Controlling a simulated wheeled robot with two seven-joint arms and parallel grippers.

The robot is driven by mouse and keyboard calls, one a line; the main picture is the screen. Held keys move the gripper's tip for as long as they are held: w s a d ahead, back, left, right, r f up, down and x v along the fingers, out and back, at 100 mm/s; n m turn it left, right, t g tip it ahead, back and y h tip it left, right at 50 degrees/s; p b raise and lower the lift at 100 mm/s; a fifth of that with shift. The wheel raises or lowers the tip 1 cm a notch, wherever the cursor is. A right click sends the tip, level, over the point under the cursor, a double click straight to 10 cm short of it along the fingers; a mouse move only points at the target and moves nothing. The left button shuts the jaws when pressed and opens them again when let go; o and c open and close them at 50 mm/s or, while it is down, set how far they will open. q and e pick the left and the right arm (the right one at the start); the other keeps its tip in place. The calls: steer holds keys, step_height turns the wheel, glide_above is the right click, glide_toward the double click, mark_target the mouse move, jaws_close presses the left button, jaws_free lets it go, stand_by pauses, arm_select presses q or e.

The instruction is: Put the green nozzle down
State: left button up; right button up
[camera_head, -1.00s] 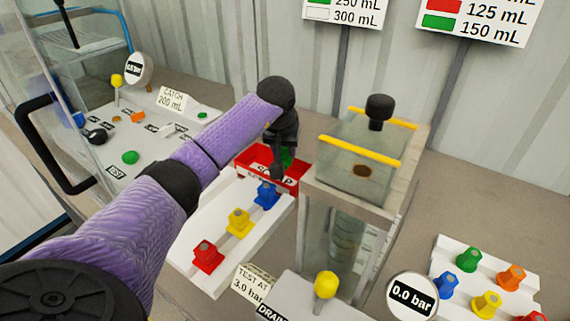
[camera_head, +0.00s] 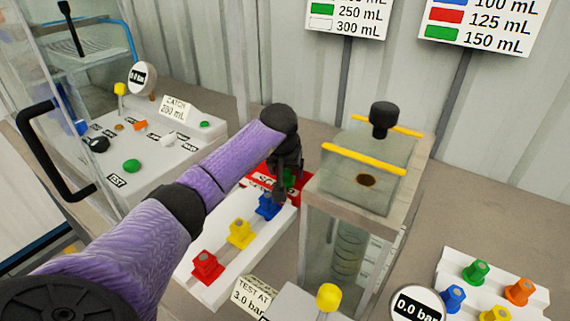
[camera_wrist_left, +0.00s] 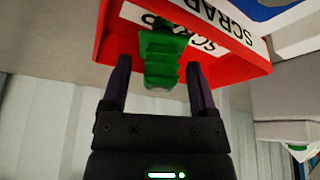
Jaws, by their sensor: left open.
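The green nozzle (camera_wrist_left: 162,58) is between the two fingers of my left gripper (camera_wrist_left: 158,75) in the left wrist view. The gripper is open, with a gap on each side of the nozzle. The nozzle overlaps the red SCRAP tray (camera_wrist_left: 232,62); I cannot tell what it rests on. In the head view my left gripper (camera_head: 283,192) points down at the red tray (camera_head: 252,180), behind the blue nozzle. Only a little of the green nozzle (camera_head: 290,178) shows there, mostly hidden by the gripper. My right gripper is not in view.
A white rack (camera_head: 222,284) holds blue (camera_head: 268,206), yellow (camera_head: 240,234) and red (camera_head: 207,267) nozzles in front of the tray. A glass-sided box on a frame (camera_head: 365,170) stands close to the right. Another rack with several nozzles, including a green one (camera_head: 475,271), is at lower right.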

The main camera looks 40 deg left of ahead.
arm_select(q)
steer(key=p+v, duration=0.4)
steer(key=v, duration=0.8)
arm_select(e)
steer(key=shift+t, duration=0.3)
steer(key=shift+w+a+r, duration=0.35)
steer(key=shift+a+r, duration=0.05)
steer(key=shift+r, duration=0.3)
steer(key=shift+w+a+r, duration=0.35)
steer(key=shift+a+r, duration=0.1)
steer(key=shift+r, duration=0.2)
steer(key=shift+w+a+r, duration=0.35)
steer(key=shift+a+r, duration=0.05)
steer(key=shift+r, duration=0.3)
